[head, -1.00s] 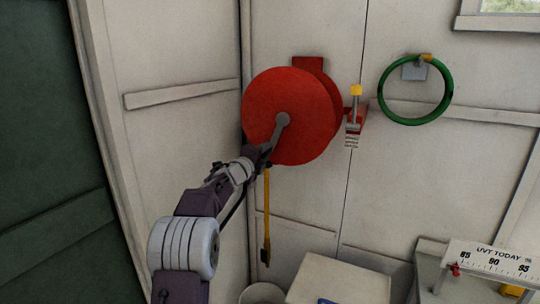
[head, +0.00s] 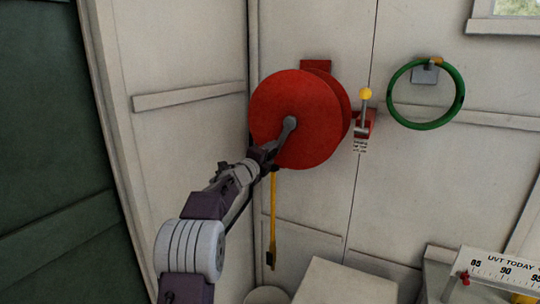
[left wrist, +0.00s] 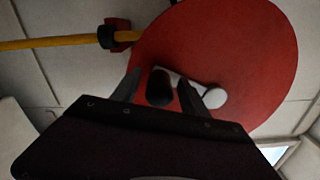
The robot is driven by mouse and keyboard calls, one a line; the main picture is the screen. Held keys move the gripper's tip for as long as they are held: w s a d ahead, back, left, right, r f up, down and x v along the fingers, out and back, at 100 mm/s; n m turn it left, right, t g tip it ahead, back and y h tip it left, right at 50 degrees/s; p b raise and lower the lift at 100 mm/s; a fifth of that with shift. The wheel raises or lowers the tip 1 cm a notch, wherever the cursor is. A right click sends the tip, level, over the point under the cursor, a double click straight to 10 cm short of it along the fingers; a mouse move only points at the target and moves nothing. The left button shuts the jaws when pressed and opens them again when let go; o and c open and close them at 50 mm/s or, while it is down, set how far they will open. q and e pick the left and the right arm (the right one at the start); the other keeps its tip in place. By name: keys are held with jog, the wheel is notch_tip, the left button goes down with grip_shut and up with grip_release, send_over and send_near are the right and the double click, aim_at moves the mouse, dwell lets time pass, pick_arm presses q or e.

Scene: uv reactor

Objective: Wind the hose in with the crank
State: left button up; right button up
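A red hose reel (head: 290,95) is mounted on the wall. Its grey crank (head: 289,126) runs from the hub down and left to the handle. The yellow hose (head: 273,215) hangs below the reel with a dark end piece. My left gripper (head: 262,155) is at the crank's handle and hides it in the head view. In the left wrist view the black handle (left wrist: 159,88) stands between the two fingers of my left gripper (left wrist: 160,82). Narrow gaps show on both sides of it, so the fingers are around it, apart. My right gripper is not in view.
A lever with a yellow ball knob (head: 365,94) sits right of the reel. A green ring (head: 390,106) hangs farther right. A white box (head: 345,283), a pale bucket (head: 268,295) and a UVT gauge (head: 500,268) are below. A dark green panel (head: 50,150) is at left.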

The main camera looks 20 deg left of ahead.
pick_arm(q)
jog(key=s+b, duration=0.3)
jog(key=s, duration=0.6)
jog(key=shift+a, duration=0.15)
